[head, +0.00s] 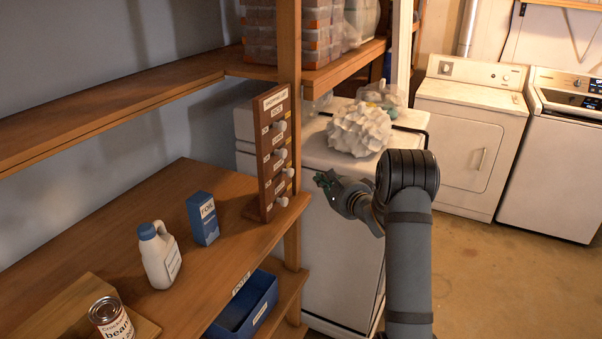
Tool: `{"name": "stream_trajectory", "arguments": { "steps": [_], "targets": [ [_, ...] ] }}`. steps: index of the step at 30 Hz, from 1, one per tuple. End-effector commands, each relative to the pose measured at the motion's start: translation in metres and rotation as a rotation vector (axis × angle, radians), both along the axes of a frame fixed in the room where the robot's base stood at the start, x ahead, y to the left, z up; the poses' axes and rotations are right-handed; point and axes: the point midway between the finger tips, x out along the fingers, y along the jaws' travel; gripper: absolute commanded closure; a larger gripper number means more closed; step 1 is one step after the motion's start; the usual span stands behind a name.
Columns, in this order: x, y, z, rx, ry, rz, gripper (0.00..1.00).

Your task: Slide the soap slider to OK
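A brown wooden board (264,186) headed with a "shopping list" label stands upright at the right end of the wooden shelf. Several white knobs, such as the top knob (280,126) and the bottom knob (281,202), stick out from its front, at differing sideways positions. The small row labels are too small to read, so I cannot tell which knob is the soap slider. My gripper (326,182) is to the right of the board, at about the height of the lower knobs, and appears apart from them. It is small and dark; I cannot tell its finger opening.
A white jug (160,258), a blue box (203,220) and a bean can (111,318) stand on the shelf (130,218). A blue bin (245,308) is below. A wooden post (290,100) rises beside the board. White crumpled cloth (360,130) lies behind my arm.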

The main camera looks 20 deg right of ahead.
Motion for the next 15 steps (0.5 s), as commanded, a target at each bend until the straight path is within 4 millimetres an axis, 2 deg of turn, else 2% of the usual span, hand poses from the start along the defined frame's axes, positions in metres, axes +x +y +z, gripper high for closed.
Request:
{"name": "stream_trajectory", "arguments": {
  "steps": [5, 8, 15],
  "targets": [
    [0.005, 0.000, 0.000, -0.001, 0.001, 0.000, 1.00],
    [0.015, 0.000, -0.001, -0.001, 0.001, 0.000, 1.00],
    [0.059, 0.003, -0.009, -0.002, 0.000, 0.003, 1.00]
  ]
}}
